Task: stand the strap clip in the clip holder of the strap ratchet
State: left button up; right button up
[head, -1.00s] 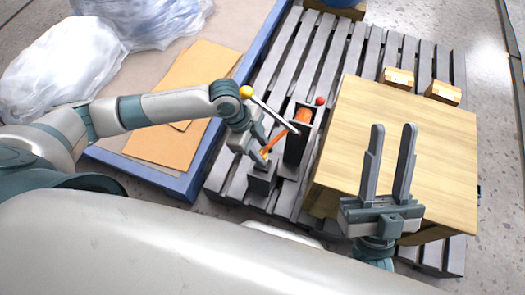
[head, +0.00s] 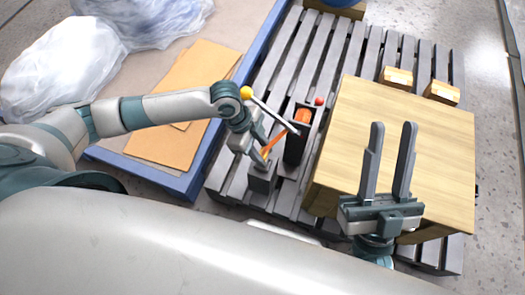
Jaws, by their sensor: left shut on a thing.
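The strap ratchet (head: 297,146) is a dark upright housing with an orange strap roll, standing on the grey pallet. A lever with a yellow ball end (head: 246,92) slants across it, and a red ball (head: 318,101) sits at its top right. An orange strap (head: 273,144) runs from it down to the left. A small grey box-shaped holder (head: 262,177) stands to its lower left. My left gripper (head: 261,157) is just above this holder, shut on the strap clip, which is mostly hidden. I cannot tell whether the clip is inside. My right gripper (head: 389,162) is open and empty over the wooden crate.
The wooden crate (head: 430,140) takes up the pallet's right side, with two small wooden blocks (head: 441,92) behind it. A blue-edged platform (head: 150,177) with cardboard and plastic bags lies left.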

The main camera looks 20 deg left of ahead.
pick_arm(q)
jog(key=shift+f+p, duration=0.55)
jog(key=shift+f, duration=0.05)
dwell(1.0)
jog(key=shift+f, duration=0.5)
dwell(0.9)
jog(key=o, duration=1.3)
jog(key=p+v, duration=0.4)
jog(key=v, duration=1.3)
jog(key=shift+a+r, duration=0.15)
jog(key=shift+s, duration=0.15)
